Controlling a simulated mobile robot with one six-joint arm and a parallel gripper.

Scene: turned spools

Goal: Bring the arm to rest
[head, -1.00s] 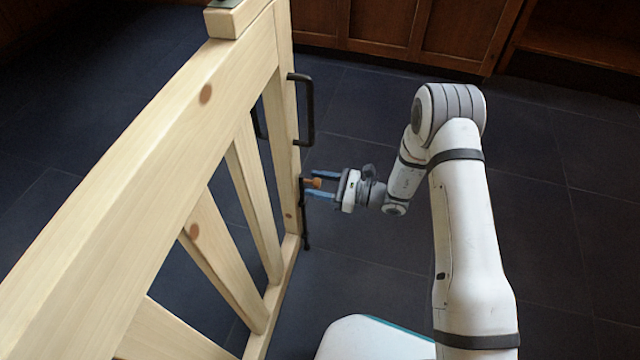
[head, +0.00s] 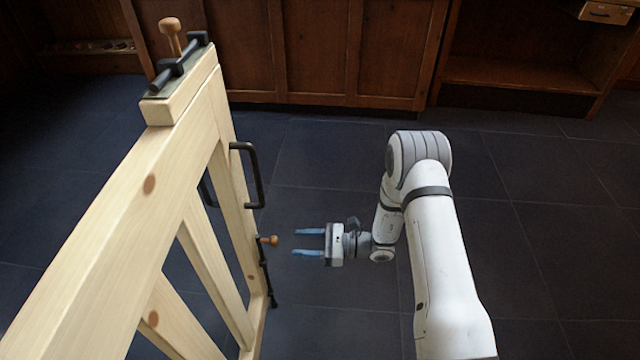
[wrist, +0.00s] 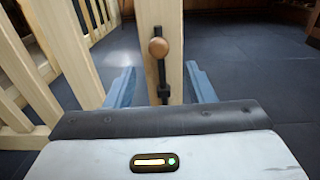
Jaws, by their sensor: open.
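My gripper (head: 309,243) is open and empty in the head view, its two blue fingers pointing left toward the gate's edge. A small turned wooden knob (head: 269,240) on a black bolt (head: 266,273) is fixed to the end post of the pale wooden gate (head: 160,185). The fingertips are a short gap to the right of the knob and do not touch it. In the wrist view the knob (wrist: 158,47) shows ahead, between the open fingers (wrist: 160,88).
A black pull handle (head: 256,175) sticks out from the gate above the knob. A second wooden knob (head: 170,30) stands on a latch on top of the post. Wooden cabinets (head: 330,50) line the back. The dark tiled floor (head: 560,250) to the right is clear.

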